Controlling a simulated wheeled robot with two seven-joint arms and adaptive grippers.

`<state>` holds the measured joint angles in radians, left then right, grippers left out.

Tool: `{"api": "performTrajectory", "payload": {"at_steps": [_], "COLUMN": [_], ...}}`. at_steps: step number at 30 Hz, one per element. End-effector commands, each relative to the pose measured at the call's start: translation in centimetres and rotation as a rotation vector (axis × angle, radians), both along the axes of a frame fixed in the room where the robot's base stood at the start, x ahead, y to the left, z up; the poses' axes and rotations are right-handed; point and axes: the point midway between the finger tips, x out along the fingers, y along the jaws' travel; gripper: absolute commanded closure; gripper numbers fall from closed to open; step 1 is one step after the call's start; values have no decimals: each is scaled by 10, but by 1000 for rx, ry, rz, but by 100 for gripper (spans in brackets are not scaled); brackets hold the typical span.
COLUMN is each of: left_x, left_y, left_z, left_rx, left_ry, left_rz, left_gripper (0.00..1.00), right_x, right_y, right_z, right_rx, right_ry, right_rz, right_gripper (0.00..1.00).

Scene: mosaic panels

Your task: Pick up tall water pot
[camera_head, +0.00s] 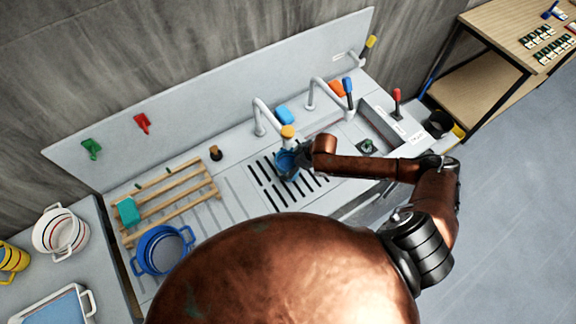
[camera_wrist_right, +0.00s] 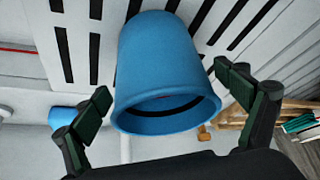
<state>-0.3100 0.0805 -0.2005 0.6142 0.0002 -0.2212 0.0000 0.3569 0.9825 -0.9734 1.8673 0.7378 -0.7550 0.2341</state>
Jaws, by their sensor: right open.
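A tall blue pot (camera_head: 287,163) stands on the slotted drain area of the sink counter, below a faucet with a yellow-orange tip. My right gripper (camera_head: 301,158) is beside it and partly covers it. In the right wrist view the blue pot (camera_wrist_right: 160,65) lies between the two spread fingers of my right gripper (camera_wrist_right: 163,88), with a visible gap on both sides. The gripper is open and holds nothing. The pot's rim faces the camera. My left gripper is not in view.
A faucet (camera_head: 262,117) rises close to the pot, and another with a blue handle (camera_head: 347,86) stands to its right. A wooden rack (camera_head: 170,200) and a wide blue pot (camera_head: 162,250) are to the left. A white pot (camera_head: 60,232) sits at the far left.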

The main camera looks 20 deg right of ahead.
Motion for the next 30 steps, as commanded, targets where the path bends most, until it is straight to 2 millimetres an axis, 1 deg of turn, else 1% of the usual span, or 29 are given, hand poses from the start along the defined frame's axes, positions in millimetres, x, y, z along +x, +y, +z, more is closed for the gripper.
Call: {"api": "performTrajectory", "payload": {"at_steps": [1,3,6,10,11,18,20,30], "left_x": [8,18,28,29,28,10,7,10], "left_y": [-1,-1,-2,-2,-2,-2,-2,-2], "left_z": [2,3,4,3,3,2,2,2], "left_rx": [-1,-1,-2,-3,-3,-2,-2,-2], "left_ry": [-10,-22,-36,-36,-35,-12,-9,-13], "left_rz": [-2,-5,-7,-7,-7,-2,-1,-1], "left_gripper": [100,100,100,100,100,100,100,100], "right_x": [2,4,5,5,5,5,5,5], "right_y": [2,4,5,5,5,6,6,5], "right_z": [-4,-8,-10,-10,-10,-10,-10,-10], "right_rx": [0,1,-1,-1,-1,-1,-1,-1], "right_ry": [0,-1,-1,-1,-1,-1,-1,-1], "right_rz": [-1,1,3,4,4,4,4,4], "right_gripper": [8,8,8,8,10,26,31,54]}}
